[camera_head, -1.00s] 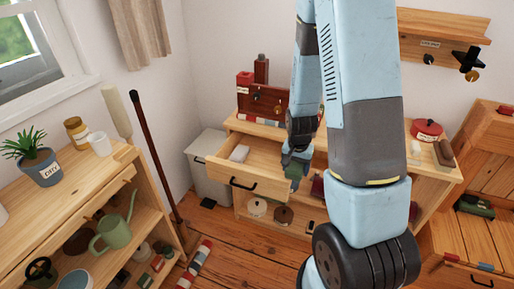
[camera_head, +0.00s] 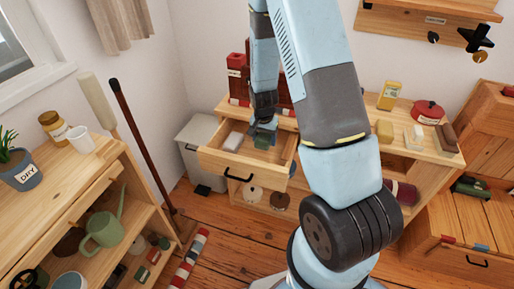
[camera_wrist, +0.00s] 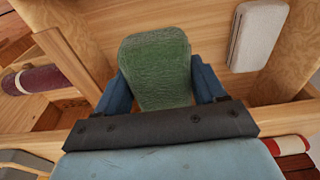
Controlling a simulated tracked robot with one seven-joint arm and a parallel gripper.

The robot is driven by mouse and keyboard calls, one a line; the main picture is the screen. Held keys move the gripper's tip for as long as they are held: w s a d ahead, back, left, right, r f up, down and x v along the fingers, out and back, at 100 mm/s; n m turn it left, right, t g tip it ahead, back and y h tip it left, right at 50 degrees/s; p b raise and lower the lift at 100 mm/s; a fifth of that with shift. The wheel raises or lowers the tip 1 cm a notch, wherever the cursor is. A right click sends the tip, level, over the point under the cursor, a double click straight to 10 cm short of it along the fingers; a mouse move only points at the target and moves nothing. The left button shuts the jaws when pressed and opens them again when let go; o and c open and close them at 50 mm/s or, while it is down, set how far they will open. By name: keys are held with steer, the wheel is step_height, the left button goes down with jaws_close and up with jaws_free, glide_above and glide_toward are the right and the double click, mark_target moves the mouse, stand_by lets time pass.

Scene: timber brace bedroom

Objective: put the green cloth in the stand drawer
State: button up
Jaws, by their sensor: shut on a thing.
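The green cloth (camera_wrist: 155,68) is a folded pad held between the two blue fingers of my gripper (camera_wrist: 158,90) in the wrist view. In the head view my gripper (camera_head: 264,131) points down over the open stand drawer (camera_head: 238,166), with a bit of the green cloth (camera_head: 262,142) showing under it. The drawer is pulled out from the wooden stand (camera_head: 398,150). A pale block (camera_head: 233,141) lies in the drawer to the left of the cloth; it shows at the upper right in the wrist view (camera_wrist: 259,36). I cannot tell whether the cloth touches the drawer floor.
Dark red boxes (camera_head: 237,80) stand on the stand top behind the drawer. A yellow box (camera_head: 389,95) and a red pot (camera_head: 428,111) stand farther right. A grey bin (camera_head: 196,145) is left of the stand. A dark red roll (camera_wrist: 40,79) lies beside the drawer in the wrist view.

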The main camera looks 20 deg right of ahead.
glide_above(257, 153)
step_height(257, 153, down, 5)
steer(key=shift+f, duration=1.6)
steer(key=shift+f, duration=0.15)
steer(key=o, duration=1)
